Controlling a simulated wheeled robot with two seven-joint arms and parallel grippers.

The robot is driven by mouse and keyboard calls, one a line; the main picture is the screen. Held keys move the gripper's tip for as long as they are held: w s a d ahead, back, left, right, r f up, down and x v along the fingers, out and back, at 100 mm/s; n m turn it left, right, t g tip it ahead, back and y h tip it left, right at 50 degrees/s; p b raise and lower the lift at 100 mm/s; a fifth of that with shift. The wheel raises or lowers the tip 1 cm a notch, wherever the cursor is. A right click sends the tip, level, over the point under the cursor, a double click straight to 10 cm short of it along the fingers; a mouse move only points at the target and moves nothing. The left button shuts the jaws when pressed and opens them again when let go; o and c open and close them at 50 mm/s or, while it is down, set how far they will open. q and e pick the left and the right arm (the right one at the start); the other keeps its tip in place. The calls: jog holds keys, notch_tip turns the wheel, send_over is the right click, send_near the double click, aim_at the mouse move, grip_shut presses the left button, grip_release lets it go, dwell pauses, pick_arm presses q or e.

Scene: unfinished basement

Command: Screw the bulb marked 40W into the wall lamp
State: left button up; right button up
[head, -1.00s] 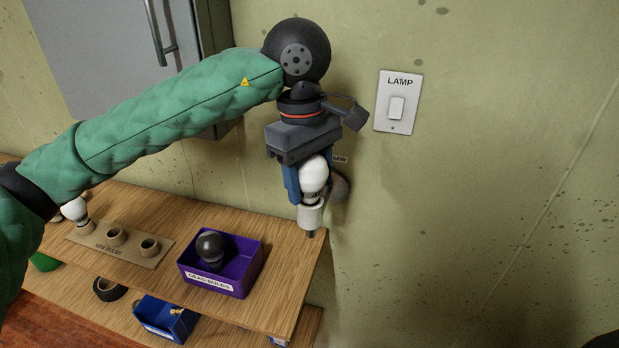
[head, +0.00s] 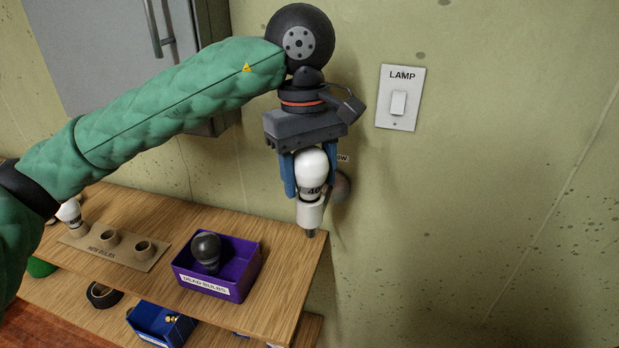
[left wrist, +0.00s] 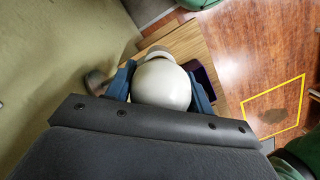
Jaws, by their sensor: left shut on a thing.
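My left gripper (head: 302,178) points down with its blue fingers on either side of a white bulb, shut on it. The bulb (head: 312,165) is upright and shows a "40" mark on its lower part. Its base meets the white socket of the wall lamp (head: 311,215), whose round mount (head: 341,187) is on the wall behind. How deep the base sits in the socket is hidden. In the left wrist view the bulb's white globe (left wrist: 161,85) fills the space between the fingers. My right gripper is not in view.
The wooden bench (head: 285,285) holds a purple "DEAD BULBS" box (head: 240,288) with a dark bulb (head: 206,250) inside. A holder marked for new bulbs (head: 125,250) has a white bulb (head: 70,214) at its left. A "LAMP" switch (head: 399,98) is on the wall.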

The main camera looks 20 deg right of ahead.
pick_arm(q)
jog(key=shift+m+b, duration=0.3)
jog(key=shift+b, duration=0.35)
jog(key=shift+m+b, duration=1.3)
jog(key=shift+m, duration=0.1)
jog(key=shift+m+y, duration=0.3)
